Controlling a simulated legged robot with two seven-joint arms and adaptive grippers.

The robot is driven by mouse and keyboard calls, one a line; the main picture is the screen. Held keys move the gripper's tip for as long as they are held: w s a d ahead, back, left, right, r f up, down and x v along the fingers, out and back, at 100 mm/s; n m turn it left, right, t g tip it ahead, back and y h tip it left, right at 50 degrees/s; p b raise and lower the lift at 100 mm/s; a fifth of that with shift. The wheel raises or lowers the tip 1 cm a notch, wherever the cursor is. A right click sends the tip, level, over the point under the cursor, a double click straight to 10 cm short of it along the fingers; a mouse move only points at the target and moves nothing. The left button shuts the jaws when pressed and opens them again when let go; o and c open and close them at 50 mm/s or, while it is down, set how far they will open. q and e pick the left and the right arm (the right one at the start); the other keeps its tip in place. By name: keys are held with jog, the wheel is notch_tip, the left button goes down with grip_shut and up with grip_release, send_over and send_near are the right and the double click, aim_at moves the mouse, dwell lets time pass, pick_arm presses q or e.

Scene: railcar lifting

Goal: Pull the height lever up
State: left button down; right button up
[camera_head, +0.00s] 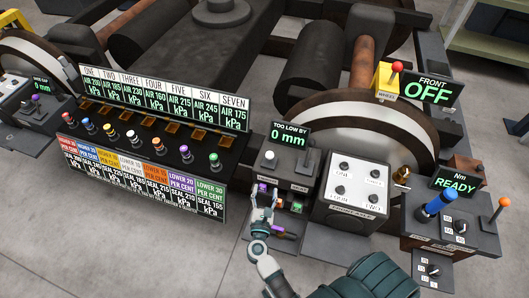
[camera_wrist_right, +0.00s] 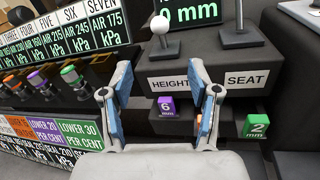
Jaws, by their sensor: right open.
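The height lever (camera_head: 269,156) is a short stick with a white ball knob on a dark grey box under a screen reading "TOO LOW BY 0 mm". In the right wrist view the white knob (camera_wrist_right: 160,25) stands upright above the HEIGHT label (camera_wrist_right: 170,83). My right gripper (camera_head: 263,190) is open and empty, in front of the box and nearer to me than the lever. In the right wrist view its two fingers (camera_wrist_right: 160,72) are spread below the knob, overlapping the box front. They do not hold the lever. My left gripper is out of view.
The seat lever (camera_head: 305,161) stands close right of the height lever. Purple (camera_wrist_right: 167,106) and green (camera_wrist_right: 256,127) blocks sit below the box.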

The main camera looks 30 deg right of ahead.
aim_at(269, 158)
jog(key=x, duration=1.7)
jog(key=shift+d+r, duration=0.1)
grip_shut()
